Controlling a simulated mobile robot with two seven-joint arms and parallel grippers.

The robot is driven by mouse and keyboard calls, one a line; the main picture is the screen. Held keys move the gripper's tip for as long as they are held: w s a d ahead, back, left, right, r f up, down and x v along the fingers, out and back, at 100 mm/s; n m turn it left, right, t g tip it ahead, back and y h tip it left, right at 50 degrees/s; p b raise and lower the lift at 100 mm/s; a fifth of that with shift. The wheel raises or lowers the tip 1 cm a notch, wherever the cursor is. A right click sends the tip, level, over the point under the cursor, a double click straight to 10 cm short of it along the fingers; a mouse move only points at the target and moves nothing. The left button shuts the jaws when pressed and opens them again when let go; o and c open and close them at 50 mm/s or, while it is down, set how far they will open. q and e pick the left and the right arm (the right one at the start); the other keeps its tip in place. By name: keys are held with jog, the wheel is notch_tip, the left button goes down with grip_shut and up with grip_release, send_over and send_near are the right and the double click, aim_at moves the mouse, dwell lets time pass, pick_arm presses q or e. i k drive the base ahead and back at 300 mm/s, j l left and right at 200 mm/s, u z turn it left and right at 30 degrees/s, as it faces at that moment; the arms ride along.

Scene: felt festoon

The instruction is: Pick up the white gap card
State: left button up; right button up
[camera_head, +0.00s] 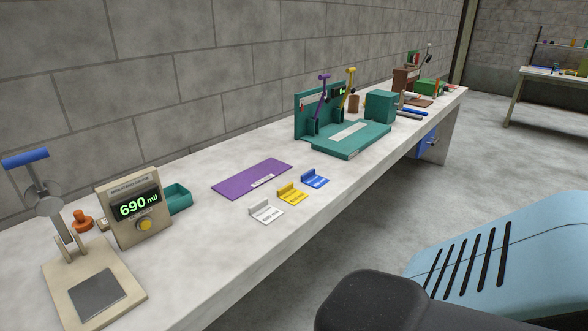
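The white gap card (267,212) lies on the workbench near its front edge, with a raised grey-white tab at its back and small print on its face. A yellow card (293,195) of the same shape lies just to its right, and a blue one (315,179) beyond that. The three are apart. Neither gripper is in view, and nothing covers the white card.
The workbench (225,250) runs along the wall. A purple mat (250,179) lies behind the cards. A teal fixture (350,138) with levers stands to the right.

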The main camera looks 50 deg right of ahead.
aim_at(266, 213)
jog(key=i, duration=0.5)
jog(key=z, duration=1.25)
